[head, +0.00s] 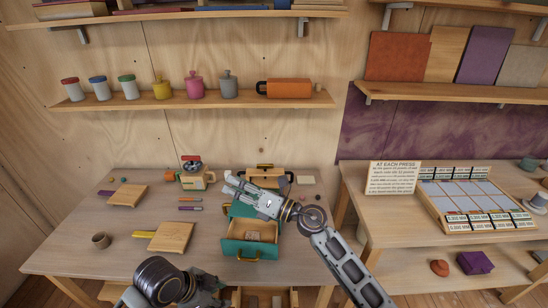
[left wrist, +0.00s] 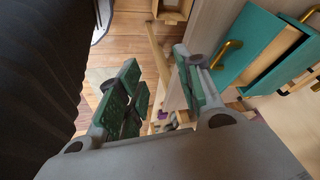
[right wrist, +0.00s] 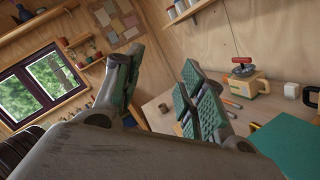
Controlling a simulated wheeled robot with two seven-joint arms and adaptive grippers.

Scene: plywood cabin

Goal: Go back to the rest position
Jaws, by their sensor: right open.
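My right gripper (head: 234,186) reaches over the worktable, above and to the left of a teal box. It is open with nothing between its fingers in the right wrist view (right wrist: 160,88). My left arm shows at the bottom of the head view; its fingers are not clear there. In the left wrist view my left gripper (left wrist: 160,92) is open and empty, with floor and table parts behind it. The teal box (head: 236,248) stands at the table's front with its drawer pulled out; teal fronts with brass handles show in the left wrist view (left wrist: 226,62).
The worktable (head: 75,255) holds wooden blocks (head: 172,237), a cup (head: 100,240), pens and a cream grinder-like item (head: 197,179). A tan toolbox (head: 283,178) stands behind the teal box. A second table (head: 365,225) at right carries a sign and tray. Shelves line the wall above.

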